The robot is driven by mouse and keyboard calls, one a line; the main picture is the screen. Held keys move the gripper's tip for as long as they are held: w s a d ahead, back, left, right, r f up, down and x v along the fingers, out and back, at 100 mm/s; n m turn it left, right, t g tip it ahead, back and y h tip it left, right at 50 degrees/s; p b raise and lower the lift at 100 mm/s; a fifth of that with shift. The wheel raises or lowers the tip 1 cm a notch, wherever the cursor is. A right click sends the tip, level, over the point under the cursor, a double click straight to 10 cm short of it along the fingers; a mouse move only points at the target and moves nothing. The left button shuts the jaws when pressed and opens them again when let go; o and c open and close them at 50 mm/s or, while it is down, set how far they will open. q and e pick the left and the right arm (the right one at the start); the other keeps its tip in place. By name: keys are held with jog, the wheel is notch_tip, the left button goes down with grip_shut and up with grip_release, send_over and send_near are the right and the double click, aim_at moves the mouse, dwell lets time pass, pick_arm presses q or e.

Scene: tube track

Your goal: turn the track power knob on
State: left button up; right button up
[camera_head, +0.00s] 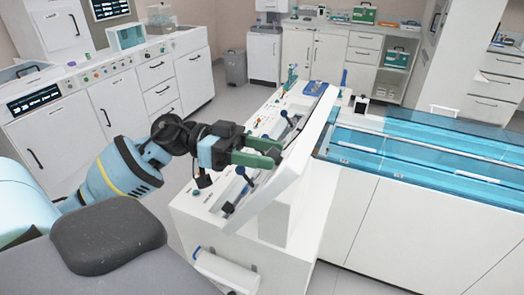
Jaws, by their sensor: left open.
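My left gripper (274,153), with green fingers, comes in from the left and hangs over the white console (188,208) in the middle. It is open, and I see nothing between its fingers. A small teal knob (196,192) sits on the console's near left corner, below and left of the gripper. A black ball-ended lever (240,171) stands just below the gripper, and another (284,114) stands farther back. The labels are too small to read, so I cannot tell which control is the track power knob. My arm and gripper hide part of the console top. My right gripper is out of view.
A tilted white panel (290,180) rises along the console's right side, close to the fingers. A blue-covered track table (430,150) stands to the right. White cabinets (120,105) with a row of buttons stand at the left. Open floor lies behind the console.

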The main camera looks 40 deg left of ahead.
pick_arm(q)
jog(key=shift+c, duration=0.2)
jog(key=c, duration=0.9)
